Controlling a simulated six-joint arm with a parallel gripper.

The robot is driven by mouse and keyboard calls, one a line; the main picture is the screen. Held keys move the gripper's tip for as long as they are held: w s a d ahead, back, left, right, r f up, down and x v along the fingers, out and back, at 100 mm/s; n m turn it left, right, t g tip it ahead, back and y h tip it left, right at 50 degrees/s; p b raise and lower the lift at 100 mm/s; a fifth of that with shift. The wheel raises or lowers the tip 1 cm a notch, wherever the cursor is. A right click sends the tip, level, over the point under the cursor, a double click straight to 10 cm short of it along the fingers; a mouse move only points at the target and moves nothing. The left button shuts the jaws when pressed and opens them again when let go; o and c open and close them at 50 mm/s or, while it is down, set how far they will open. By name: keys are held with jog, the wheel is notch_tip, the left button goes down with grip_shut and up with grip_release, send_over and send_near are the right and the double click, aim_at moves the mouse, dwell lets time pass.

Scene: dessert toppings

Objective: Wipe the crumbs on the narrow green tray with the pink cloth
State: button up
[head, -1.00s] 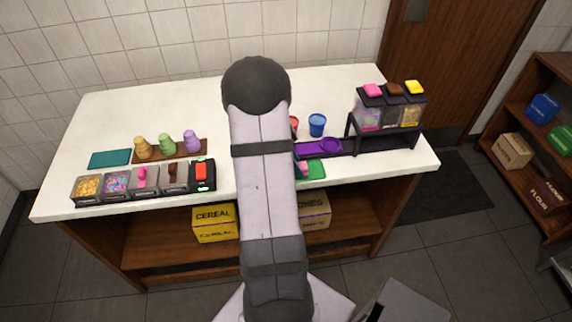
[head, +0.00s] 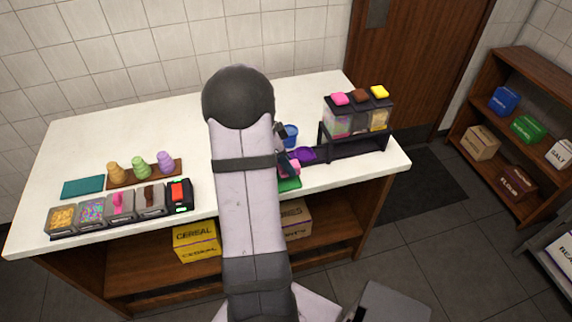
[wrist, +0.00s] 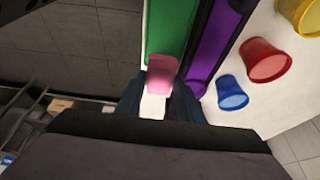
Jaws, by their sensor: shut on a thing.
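The narrow green tray (wrist: 172,30) runs away from my gripper in the wrist view. In the head view only a small part of the green tray (head: 289,184) shows beside my arm at the counter's front edge. My gripper (wrist: 160,92) is shut on the pink cloth (wrist: 162,74), which is at the tray's near end. The cloth also shows as a small pink patch in the head view (head: 295,168). I cannot tell whether the cloth touches the tray. No crumbs can be made out on the visible part of the tray.
A purple tray (wrist: 213,45) lies right beside the green one. Blue (wrist: 231,92), red (wrist: 265,60) and yellow (wrist: 300,14) cups stand right of it. A topping dispenser (head: 357,118) stands on the counter's right; topping bins (head: 120,204) and cones (head: 140,167) are left.

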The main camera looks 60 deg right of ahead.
jog(key=shift+r+p, duration=0.75)
jog(key=shift+r, duration=0.95)
jog(key=w+a+r+n+t+h, duration=0.1)
jog(key=w+a+r+n, duration=0.15)
jog(key=w+a, duration=0.6)
jog(key=w+a+r+n+t, duration=0.15)
jog(key=w+a+n, duration=0.25)
jog(key=w+a, duration=0.45)
jog(key=w+a+f+n+t+y, duration=0.2)
jog(key=a+n, duration=0.8)
jog(key=a, duration=0.2)
jog(key=w+a+f+n+t+y, duration=0.2)
jog(key=a+n+t, duration=0.1)
jog(key=a+n, duration=0.7)
jog(key=shift+w+a, duration=0.15)
jog(key=shift+a, duration=1.05)
